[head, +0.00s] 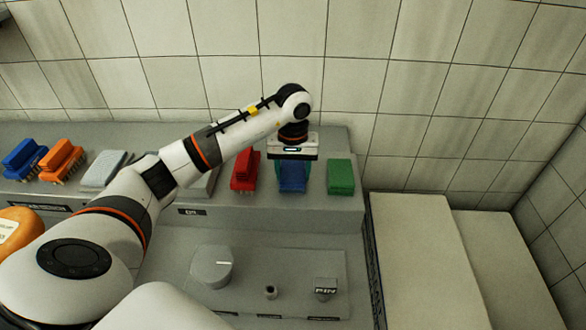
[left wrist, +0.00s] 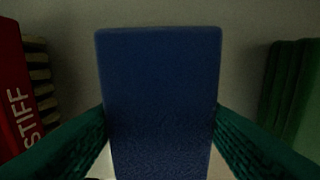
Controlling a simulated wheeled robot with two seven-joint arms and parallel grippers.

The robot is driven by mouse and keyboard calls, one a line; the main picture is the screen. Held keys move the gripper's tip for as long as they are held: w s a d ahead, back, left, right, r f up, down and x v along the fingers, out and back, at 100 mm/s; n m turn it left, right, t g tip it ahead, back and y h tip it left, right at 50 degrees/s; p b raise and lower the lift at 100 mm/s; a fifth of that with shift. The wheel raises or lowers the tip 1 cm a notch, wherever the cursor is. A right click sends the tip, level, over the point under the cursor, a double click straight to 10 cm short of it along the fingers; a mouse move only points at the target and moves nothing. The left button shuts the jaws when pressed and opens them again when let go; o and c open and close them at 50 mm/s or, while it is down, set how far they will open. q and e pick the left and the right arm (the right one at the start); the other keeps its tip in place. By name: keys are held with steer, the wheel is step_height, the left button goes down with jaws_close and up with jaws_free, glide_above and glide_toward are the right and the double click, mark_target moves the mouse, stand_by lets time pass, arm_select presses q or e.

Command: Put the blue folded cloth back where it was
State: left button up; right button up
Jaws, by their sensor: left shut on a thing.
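The blue folded cloth (head: 292,178) is on the grey shelf at the back, between a red brush and a green block. My left gripper (head: 292,162) reaches down onto it from above and is shut on it. In the left wrist view the blue cloth (left wrist: 160,85) stands upright in the middle, with a dark green finger pressed to each side. Whether the cloth's underside touches the shelf is hidden. My right gripper is not in view.
The red brush (head: 245,170), marked STIFF in the left wrist view (left wrist: 22,110), is close on the left. The green block (head: 341,177) is close on the right. Orange (head: 61,160) and blue (head: 24,158) brushes stand farther left. A knob (head: 212,266) is on the lower panel.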

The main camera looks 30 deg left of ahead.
mark_target(293, 170)
arm_select(q)
steer(key=shift+f, duration=0.2)
steer(key=o, duration=0.9)
steer(key=shift+r, duration=0.2)
step_height(293, 170, up, 7)
steer(key=shift+r+b, duration=0.1)
steer(key=shift+b, duration=1.15)
step_height(293, 170, up, 5)
steer(key=shift+f, duration=0.1)
